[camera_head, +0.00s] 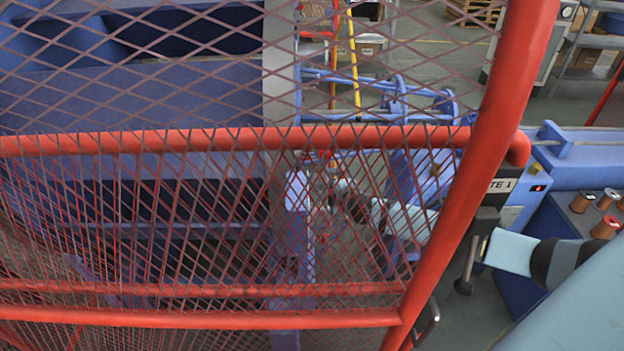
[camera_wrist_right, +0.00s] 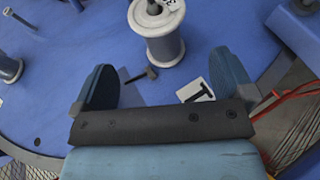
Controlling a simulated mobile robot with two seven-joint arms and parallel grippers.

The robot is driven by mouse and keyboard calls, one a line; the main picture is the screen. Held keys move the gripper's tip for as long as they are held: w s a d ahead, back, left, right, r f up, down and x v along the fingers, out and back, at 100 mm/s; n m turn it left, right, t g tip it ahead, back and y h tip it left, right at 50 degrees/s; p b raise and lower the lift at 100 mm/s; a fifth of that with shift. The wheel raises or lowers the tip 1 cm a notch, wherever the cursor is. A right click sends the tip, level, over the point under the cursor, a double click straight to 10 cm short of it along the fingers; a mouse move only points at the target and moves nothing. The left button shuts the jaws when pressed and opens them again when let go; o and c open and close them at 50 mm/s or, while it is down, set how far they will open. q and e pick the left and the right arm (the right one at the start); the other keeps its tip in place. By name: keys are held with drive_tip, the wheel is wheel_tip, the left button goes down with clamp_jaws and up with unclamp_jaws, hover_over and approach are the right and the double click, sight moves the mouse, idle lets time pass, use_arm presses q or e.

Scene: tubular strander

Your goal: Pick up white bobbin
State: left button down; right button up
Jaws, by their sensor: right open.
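A white bobbin (camera_wrist_right: 165,48) stands upright on a blue surface in the right wrist view, with a label on its top flange. My right gripper (camera_wrist_right: 163,62) is open, with one blue finger on each side of the view. The bobbin is ahead of the gap between the fingers, and I see no contact. In the head view my right arm reaches in from the right, behind the red gate post and mesh. Its gripper end is hard to make out there, and so is the bobbin. My left gripper is not in view.
A red gate frame (camera_head: 234,140) with wire mesh covers much of the head view. Several copper-coloured spools (camera_head: 582,203) stand at the right. In the wrist view, a card marked T (camera_wrist_right: 196,91) lies near the bobbin, and another pale spool (camera_wrist_right: 10,69) is at the left.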

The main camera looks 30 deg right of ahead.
drive_tip(key=x, duration=0.2)
drive_tip(key=p+x, duration=0.1)
drive_tip(key=x, duration=0.4)
drive_tip(key=shift+w+a+p, duration=0.3)
drive_tip(key=shift+w, duration=0.05)
drive_tip(key=c, duration=1.4)
